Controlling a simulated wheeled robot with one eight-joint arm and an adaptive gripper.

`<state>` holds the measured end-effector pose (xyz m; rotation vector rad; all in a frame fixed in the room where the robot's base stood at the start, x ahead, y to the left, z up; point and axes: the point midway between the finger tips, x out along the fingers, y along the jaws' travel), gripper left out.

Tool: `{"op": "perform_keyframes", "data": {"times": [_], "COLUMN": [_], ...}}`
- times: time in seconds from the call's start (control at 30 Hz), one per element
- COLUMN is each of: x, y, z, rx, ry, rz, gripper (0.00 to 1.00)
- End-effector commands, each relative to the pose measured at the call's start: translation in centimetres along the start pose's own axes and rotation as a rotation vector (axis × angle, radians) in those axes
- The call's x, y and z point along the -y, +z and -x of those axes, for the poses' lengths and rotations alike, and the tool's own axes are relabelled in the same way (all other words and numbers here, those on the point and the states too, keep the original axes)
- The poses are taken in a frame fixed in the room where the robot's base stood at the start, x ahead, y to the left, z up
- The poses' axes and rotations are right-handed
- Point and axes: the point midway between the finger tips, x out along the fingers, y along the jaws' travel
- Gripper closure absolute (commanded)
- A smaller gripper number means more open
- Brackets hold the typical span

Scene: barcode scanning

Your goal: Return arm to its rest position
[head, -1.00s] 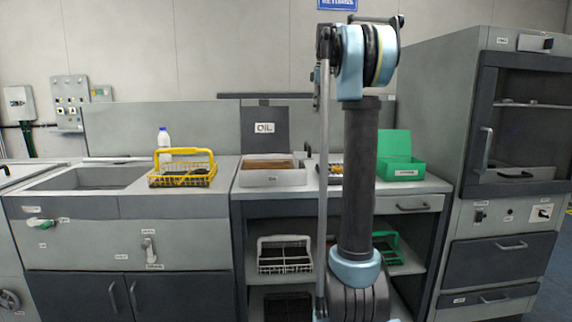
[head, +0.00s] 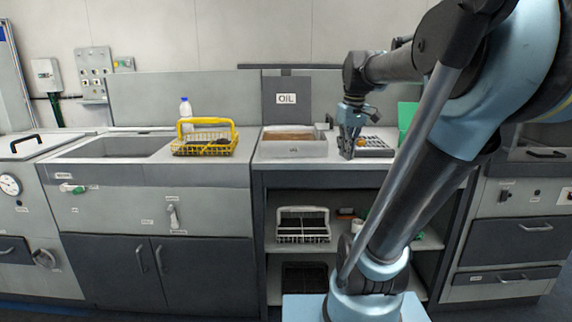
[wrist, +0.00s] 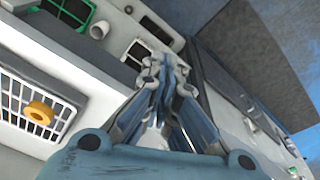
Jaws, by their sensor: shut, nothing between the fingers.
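My arm (head: 425,165) rises from the lower right, bends at the top right and reaches back left over the counter. My gripper (head: 345,156) points down by the grid tray (head: 378,153) at the right of the white oil tray, and looks empty. I cannot tell if it touches the tray. In the wrist view my gripper (wrist: 166,62) has its fingers together with nothing between them. The grid tray (wrist: 14,121) with an orange ring (wrist: 39,113) lies left of the fingers there.
A yellow basket (head: 234,133) and a white bottle (head: 185,107) stand left of the oil tray (head: 292,149). A green box (head: 408,113) is partly hidden behind my arm. A white basket (head: 303,237) sits on the shelf below. The sink (head: 115,147) is at the left.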

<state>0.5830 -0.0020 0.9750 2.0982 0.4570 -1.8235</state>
Motion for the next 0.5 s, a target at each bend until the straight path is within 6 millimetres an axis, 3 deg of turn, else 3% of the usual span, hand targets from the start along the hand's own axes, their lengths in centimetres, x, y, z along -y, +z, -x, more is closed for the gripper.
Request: {"op": "perform_keyframes", "data": {"times": [0.03, 0.3, 0.5], "x": [0.8, 4.4, 6.5], "y": [1.6, 8.9, 13.5], "z": [-1.5, -9.6, -15.4], "rx": [-0.003, -0.025, -0.042], "ry": [0.004, 0.026, 0.039], "rz": [-0.032, -0.227, -0.355], "gripper": [1.0, 1.0, 1.0]}}
